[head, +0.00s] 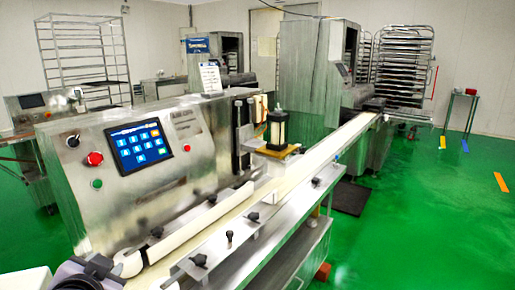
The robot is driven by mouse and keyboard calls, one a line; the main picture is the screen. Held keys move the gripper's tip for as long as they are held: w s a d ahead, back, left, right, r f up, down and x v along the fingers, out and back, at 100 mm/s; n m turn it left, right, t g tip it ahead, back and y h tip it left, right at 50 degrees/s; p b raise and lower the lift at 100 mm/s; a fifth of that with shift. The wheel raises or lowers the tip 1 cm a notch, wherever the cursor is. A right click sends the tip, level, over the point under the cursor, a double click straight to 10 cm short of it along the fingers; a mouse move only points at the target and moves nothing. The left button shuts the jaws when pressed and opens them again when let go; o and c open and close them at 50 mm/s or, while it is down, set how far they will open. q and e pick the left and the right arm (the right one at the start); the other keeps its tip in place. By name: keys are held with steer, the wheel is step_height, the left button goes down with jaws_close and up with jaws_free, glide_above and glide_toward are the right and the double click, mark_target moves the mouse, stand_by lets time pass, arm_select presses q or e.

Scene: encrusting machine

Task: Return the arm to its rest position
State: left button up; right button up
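Part of my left arm shows at the bottom left corner, with a dark rounded section and my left gripper (101,268) at the near end of the encrusting machine (190,150). The gripper's fingers are small and cut off by the frame, so I cannot tell whether they are open or shut. It is close to the white rounded end of the conveyor guide; I cannot tell whether they touch. My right arm and gripper are out of view.
The machine's panel has a lit blue touchscreen (140,146) and a red button (94,158). A pale conveyor belt (345,135) runs away to the back right, past black knobs (229,238). Racks (402,60) stand behind.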

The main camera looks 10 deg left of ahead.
arm_select(q)
steer(key=s+d+f+g+h, duration=0.3)
steer(key=s+d+f+g, duration=0.15)
steer(key=s+f, duration=0.55)
steer(key=s+d+f+g+h, duration=0.35)
steer(key=s+d+f, duration=0.25)
steer(key=s+f, duration=0.4)
steer(key=w+d+f+t+h, duration=0.1)
steer(key=w+d+f+t, duration=0.1)
steer(key=w+f+t, duration=0.4)
steer(key=shift+w+d+f+t, duration=0.3)
steer(key=shift+w+f, duration=0.15)
steer(key=shift+f, duration=1.1)
